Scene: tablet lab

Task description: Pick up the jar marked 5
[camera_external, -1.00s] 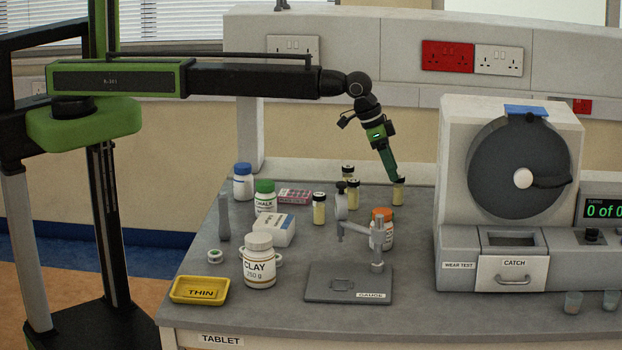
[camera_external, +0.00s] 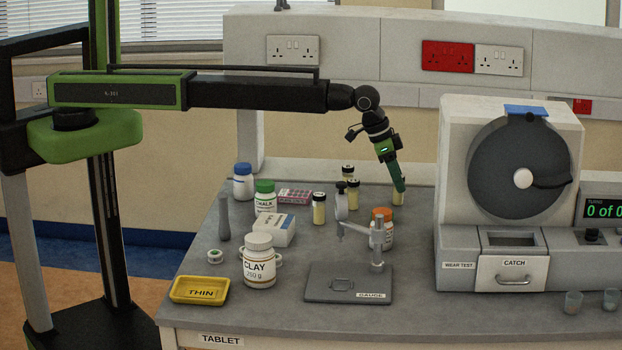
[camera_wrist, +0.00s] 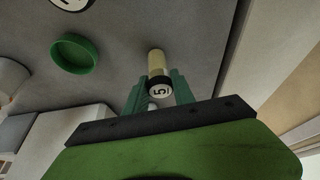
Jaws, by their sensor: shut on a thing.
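The jar marked 5 (camera_wrist: 156,61) is a small pale yellow jar with a dark cap and a white "5" label on its top. It sits between the green fingers of my gripper (camera_wrist: 158,85) in the wrist view. In the external view my gripper (camera_external: 400,188) reaches down over this jar (camera_external: 398,200) at the back of the bench, left of the big grey machine. The fingers hide its cap there. My gripper is shut on the jar, which looks upright. I cannot tell whether its base touches the bench.
Similar yellow jars (camera_external: 319,208) stand to the left. An orange-capped bottle (camera_external: 382,233) and the gauge stand (camera_external: 340,287) are in front. The wear test machine (camera_external: 452,245) is at the right. A green round dish or cap (camera_wrist: 75,53) shows in the wrist view.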

